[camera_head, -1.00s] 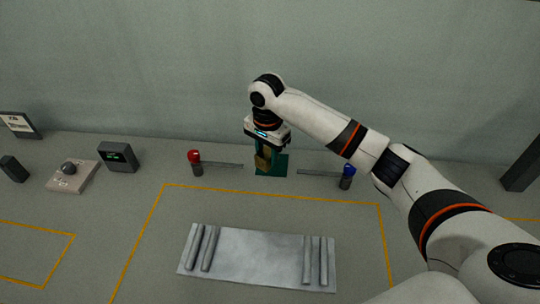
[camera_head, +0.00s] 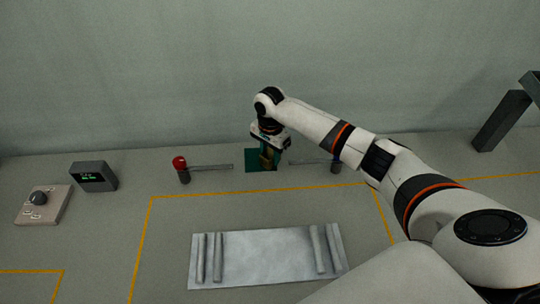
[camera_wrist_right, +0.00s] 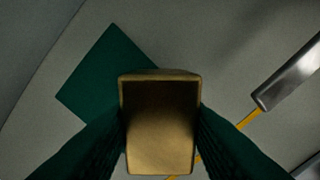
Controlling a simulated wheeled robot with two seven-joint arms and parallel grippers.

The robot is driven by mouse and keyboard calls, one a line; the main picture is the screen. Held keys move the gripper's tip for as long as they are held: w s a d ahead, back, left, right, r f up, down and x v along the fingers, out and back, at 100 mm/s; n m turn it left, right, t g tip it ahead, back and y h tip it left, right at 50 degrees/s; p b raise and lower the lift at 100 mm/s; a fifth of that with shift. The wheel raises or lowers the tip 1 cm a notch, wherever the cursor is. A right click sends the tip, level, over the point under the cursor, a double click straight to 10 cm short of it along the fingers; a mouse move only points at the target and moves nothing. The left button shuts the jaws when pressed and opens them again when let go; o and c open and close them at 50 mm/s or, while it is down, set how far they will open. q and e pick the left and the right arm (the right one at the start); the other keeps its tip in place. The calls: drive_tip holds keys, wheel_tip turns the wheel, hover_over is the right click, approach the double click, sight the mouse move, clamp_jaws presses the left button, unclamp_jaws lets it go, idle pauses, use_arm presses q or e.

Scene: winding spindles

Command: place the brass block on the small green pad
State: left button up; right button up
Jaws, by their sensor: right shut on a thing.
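The brass block (camera_head: 265,161) is held in my right gripper (camera_head: 267,153), which points down at the back of the table. The right wrist view shows the block (camera_wrist_right: 160,130) gripped between two dark green fingers (camera_wrist_right: 160,112). The small green pad (camera_head: 252,160) lies flat just behind and beside the block; in the right wrist view the pad (camera_wrist_right: 105,78) shows up and left of it. The block and gripper hide part of the pad. I cannot tell whether the block touches the pad or table. My left gripper is out of view.
A red-topped post with a rod (camera_head: 182,170) stands left of the pad, a blue-marked one (camera_head: 336,162) to its right, partly behind my arm. A grey ribbed plate (camera_head: 265,260) lies in front. A display box (camera_head: 93,177) and knob panel (camera_head: 42,205) are left.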

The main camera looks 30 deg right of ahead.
sight(270, 152)
drive_tip(key=shift+f, duration=0.65)
drive_tip(key=shift+f, duration=0.1)
drive_tip(key=o, duration=1.3)
drive_tip(key=shift+c, duration=0.2)
wheel_tip(270, 152, up, 12)
